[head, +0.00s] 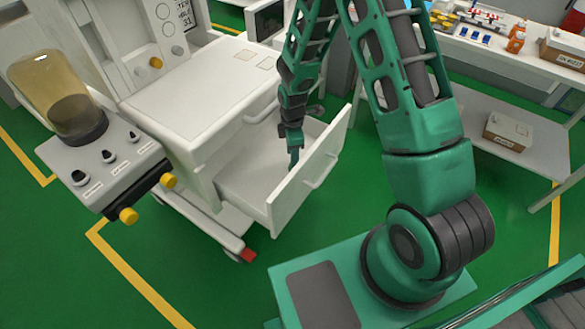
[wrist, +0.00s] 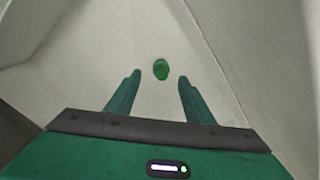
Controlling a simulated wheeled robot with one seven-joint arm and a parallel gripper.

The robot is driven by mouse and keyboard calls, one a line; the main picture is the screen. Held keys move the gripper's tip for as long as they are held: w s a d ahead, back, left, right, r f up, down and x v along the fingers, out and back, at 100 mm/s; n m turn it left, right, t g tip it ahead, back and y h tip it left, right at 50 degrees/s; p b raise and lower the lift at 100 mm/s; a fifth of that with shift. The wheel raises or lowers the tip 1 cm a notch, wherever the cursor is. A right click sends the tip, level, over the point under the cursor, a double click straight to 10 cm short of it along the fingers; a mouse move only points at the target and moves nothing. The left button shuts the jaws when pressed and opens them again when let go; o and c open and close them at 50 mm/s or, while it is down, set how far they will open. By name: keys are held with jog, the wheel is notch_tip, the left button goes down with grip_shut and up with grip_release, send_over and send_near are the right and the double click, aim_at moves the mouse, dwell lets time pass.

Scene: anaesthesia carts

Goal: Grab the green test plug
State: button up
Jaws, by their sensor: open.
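The green test plug (wrist: 161,69) is a small, rounded green piece. In the wrist view it lies on the pale floor of the open drawer, a little beyond my fingertips and between their lines. My gripper (wrist: 157,74) is open, with its two green fingers apart and nothing between them. In the head view my gripper (head: 293,160) points down into the open white drawer (head: 310,180). The plug cannot be seen in the head view, where the drawer front and my gripper may cover it.
The drawer's walls stand close around my gripper. The white cart (head: 190,95) rises behind it, with a glass canister (head: 62,100) and yellow knobs at the left. A bench (head: 480,50) with bottles and boxes stands at the upper right. Green floor lies between.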

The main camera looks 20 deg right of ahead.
notch_tip(320, 180, down, 5)
jog(key=shift+f, duration=0.1)
dwell(0.3)
jog(key=c, duration=1.1)
